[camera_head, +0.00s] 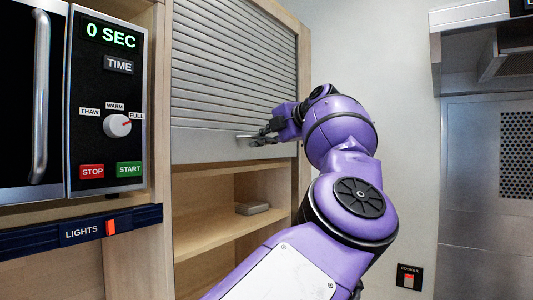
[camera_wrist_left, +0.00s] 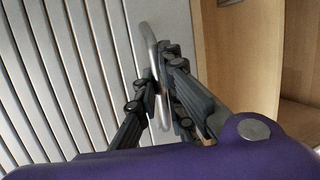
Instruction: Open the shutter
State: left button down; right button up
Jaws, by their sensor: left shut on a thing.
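The shutter (camera_head: 235,65) is a grey slatted roller front in a wooden cabinet. It covers the upper part, and its bottom edge hangs partway up, with open shelf space below. A metal handle (camera_head: 246,139) sits on its plain bottom bar. My left gripper (camera_head: 268,133) is at that handle. In the left wrist view, the slats (camera_wrist_left: 85,70) run at the left, and the fingers of my left gripper (camera_wrist_left: 158,98) are shut around the bar handle (camera_wrist_left: 151,45). My right gripper is not in view.
The cabinet's shelf (camera_head: 215,232) carries a small grey box (camera_head: 252,208). A microwave (camera_head: 105,110) with a handle and control panel stands at the left, above a lights switch panel (camera_head: 82,230). A cooker switch (camera_head: 409,277) and metal panels are at the right.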

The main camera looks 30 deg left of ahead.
pick_arm(q)
jog(key=shift+r, duration=0.5)
jog(key=c, duration=2.2)
grip_release()
jog(key=shift+o, duration=0.5)
jog(key=shift+f, duration=0.1)
jog(key=v, duration=1.2)
jog(key=shift+f, duration=0.1)
